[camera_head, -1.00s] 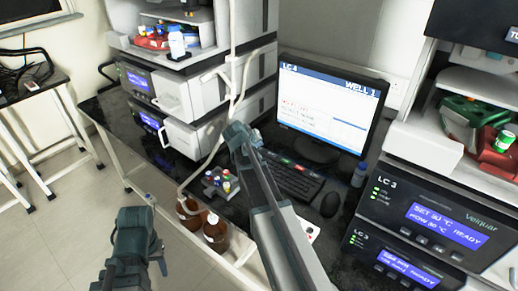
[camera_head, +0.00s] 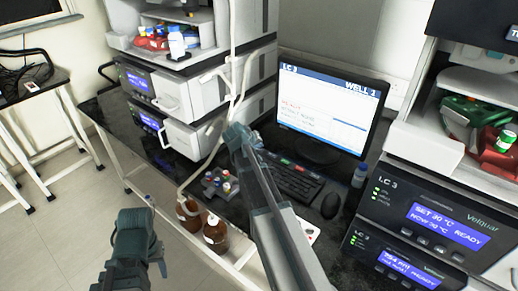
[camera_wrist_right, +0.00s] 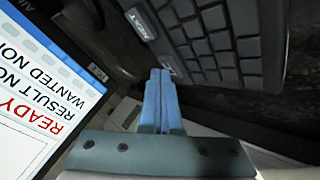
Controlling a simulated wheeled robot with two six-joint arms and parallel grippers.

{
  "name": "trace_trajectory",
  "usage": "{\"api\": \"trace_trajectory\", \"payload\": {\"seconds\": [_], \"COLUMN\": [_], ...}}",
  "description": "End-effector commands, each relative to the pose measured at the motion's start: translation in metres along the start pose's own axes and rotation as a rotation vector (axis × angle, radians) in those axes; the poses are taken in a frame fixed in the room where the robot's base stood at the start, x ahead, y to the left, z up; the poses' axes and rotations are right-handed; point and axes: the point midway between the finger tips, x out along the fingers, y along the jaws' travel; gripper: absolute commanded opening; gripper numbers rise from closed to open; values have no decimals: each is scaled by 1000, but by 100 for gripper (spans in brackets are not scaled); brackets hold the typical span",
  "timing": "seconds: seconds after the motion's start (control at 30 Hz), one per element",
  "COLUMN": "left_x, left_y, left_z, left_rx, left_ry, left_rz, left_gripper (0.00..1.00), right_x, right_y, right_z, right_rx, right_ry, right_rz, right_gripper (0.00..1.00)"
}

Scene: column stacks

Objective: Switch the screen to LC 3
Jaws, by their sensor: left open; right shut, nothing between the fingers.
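My right gripper (camera_head: 238,135) is shut and empty near the keyboard's left end. In the right wrist view its fingertips (camera_wrist_right: 160,75) overlap the keyboard's (camera_wrist_right: 225,45) edge; I cannot tell if they touch. My left gripper (camera_head: 157,235) is open and empty, in front of the bench.
A mouse (camera_head: 331,204) lies right of the keyboard. A vial rack (camera_head: 220,184) and brown bottles (camera_head: 215,233) stand left of my right arm. Instrument stacks stand at both sides; the right one (camera_head: 430,215) is labelled "LC 3". A hanging tube (camera_head: 236,85) passes near my right gripper.

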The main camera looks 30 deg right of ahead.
Motion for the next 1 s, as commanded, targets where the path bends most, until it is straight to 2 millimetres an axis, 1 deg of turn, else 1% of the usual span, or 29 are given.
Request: {"api": "trace_trajectory", "payload": {"seconds": [0.03,0.23,0.53,0.67,0.77,1.0], "left_x": [-4,-14,-14,-16,-23,-47], "left_y": [0,-1,-1,-2,-2,-4], "left_z": [0,1,1,1,1,3], "left_rx": [0,0,0,0,0,0], "left_ry": [0,0,0,0,0,0], "left_rz": [0,0,0,0,0,0], "left_gripper": [50,50,50,50,50,50], "right_x": [-3,-10,-9,-12,-16,-33], "right_y": [2,7,7,8,12,24], "right_z": [-2,-7,-7,-8,-12,-24], "right_rx": [0,0,0,0,0,0], "right_ry": [0,0,0,0,0,0], "right_rz": [0,0,0,0,0,0], "right_gripper": [0,0,0,0,0,0]}}
